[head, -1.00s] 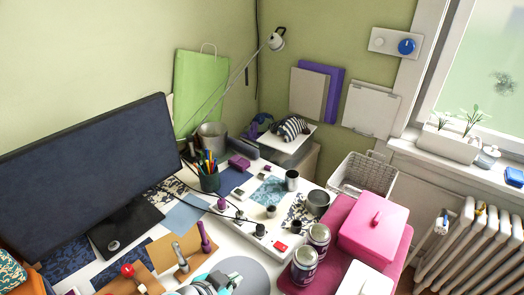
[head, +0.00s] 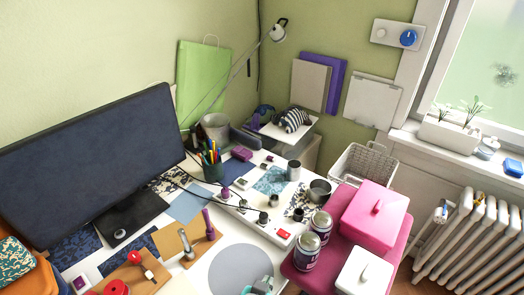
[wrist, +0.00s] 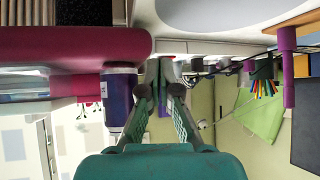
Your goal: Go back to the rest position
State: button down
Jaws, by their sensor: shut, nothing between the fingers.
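My gripper (wrist: 160,88) shows in the wrist view, with its teal body low in the middle and its two fingers closing together ahead of it. It is shut and nothing shows between the fingers. The wrist picture is upside down. In the head view only a small teal and grey part of my gripper (head: 260,286) shows at the bottom edge, over the white desk near the round grey mat (head: 240,270). The rest of my arm is out of the frame.
Two cans (head: 305,250) stand beside a pink box (head: 375,218) and a white box (head: 364,272) on a raised magenta surface (head: 340,205). A dark monitor (head: 85,170) stands at left. Pegged wooden boards (head: 180,250) and a pen cup (head: 212,168) are on the desk.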

jog(key=s+d+f+n+t+y, duration=0.1)
jog(key=s+d+f+n+y, duration=0.1)
jog(key=s+d+f+n, duration=0.3)
jog(key=s+d+f+t+y, duration=0.1)
jog(key=s+d+f+y, duration=0.15)
jog(key=s+d, duration=0.5)
jog(key=s+d+r+t, duration=0.1)
jog(key=s+d+r, duration=0.1)
jog(key=s+r, duration=0.4)
jog(key=s+d+r+t+h, duration=0.1)
jog(key=s+r, duration=0.5)
jog(key=s, duration=0.6)
jog(key=shift+d+m+t, duration=0.3)
jog(key=shift+d+t, duration=0.5)
jog(key=shift+d, duration=0.15)
